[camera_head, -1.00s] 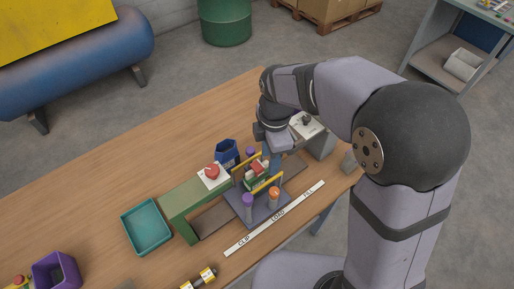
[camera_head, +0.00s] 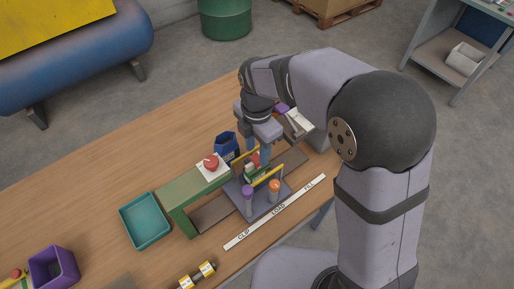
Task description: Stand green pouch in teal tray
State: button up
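The teal tray (camera_head: 123,222) lies on the table left of the green press frame and looks empty. What looks like the green pouch (camera_head: 250,174), green and white with a red part above it, stands between yellow rails on a grey fixture (camera_head: 267,204). My gripper (camera_head: 259,162) points down at the fixture, right over or beside the pouch. Its fingers partly hide the pouch, and I cannot tell whether they touch it or how far apart they are.
A green frame (camera_head: 192,188) with a red button (camera_head: 211,161) stands between tray and fixture. A blue bin (camera_head: 219,149) is behind the fixture. Orange-topped and purple posts rise at its front. A purple bin (camera_head: 36,278) is at lower left. The table behind the tray is clear.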

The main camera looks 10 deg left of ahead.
aim_at(257, 158)
jog(key=shift+f+b, duration=1.3)
jog(key=shift+f, duration=1.2)
jog(key=c, duration=0.8)
jog(key=shift+c, duration=0.6)
notch_tip(257, 158, up, 13)
jog(key=p, duration=1.1)
jog(key=shift+f, duration=0.1)
jog(key=shift+s+p, duration=0.1)
jog(key=shift+p, duration=0.25)
